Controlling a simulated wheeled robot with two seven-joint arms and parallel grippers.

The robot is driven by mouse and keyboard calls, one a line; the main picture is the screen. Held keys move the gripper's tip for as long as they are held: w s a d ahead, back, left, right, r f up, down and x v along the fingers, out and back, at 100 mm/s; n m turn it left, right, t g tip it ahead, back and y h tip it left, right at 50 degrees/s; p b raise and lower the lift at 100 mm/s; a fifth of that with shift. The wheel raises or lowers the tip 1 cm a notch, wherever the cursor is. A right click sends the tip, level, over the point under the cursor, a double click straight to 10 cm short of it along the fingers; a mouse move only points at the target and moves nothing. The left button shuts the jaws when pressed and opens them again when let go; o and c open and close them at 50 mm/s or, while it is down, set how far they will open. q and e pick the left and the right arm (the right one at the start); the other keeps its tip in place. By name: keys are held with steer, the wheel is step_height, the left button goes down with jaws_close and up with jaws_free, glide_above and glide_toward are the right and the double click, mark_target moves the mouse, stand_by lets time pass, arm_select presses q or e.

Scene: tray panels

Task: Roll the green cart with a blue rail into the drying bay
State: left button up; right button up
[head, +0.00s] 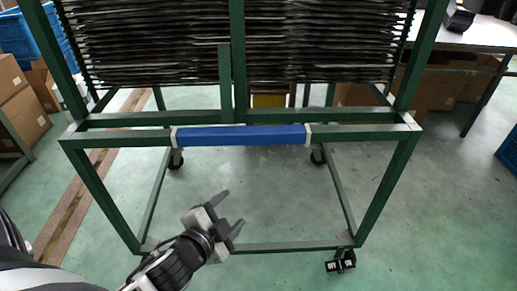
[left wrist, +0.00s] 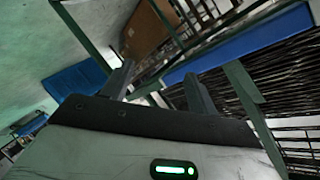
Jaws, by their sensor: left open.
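The green cart (head: 388,183) stands straight ahead in the head view, with a stack of dark tray panels (head: 160,45) on its upper part. Its blue rail (head: 240,136) is wrapped around the front crossbar; in the left wrist view the blue rail (left wrist: 240,42) lies beyond the fingers. My left gripper (head: 233,212) is open and empty, below the blue rail and apart from it. Black casters show under the cart, one with a pedal (head: 340,262) at the front right. My right gripper is not in view. The drying bay cannot be made out.
Cardboard boxes (head: 22,105) and blue crates (head: 18,38) stand at the left. A table (head: 485,35) is at the upper right, with boxes beneath it. A blue bin (head: 508,150) sits at the right edge. A brown strip (head: 80,205) runs along the green floor at left.

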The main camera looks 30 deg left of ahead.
mark_target(239, 141)
arm_select(q)
steer(key=w+a+r+m+t+y+b, duration=0.2)
steer(key=w+a+r+m+t+b, duration=0.1)
steer(key=w+a+r+m+t, duration=0.25)
steer(key=shift+m+g, duration=0.65)
steer(key=shift+g, duration=0.3)
steer(key=w+a, duration=0.1)
steer(key=w, duration=0.3)
steer(key=w+a, duration=0.1)
steer(key=w, duration=0.4)
steer(key=w+a+p, duration=0.1)
steer(key=w, duration=0.3)
steer(key=shift+w+f, duration=0.25)
steer(key=shift+w, duration=0.15)
jaws_close()
steer(key=shift+d, duration=0.15)
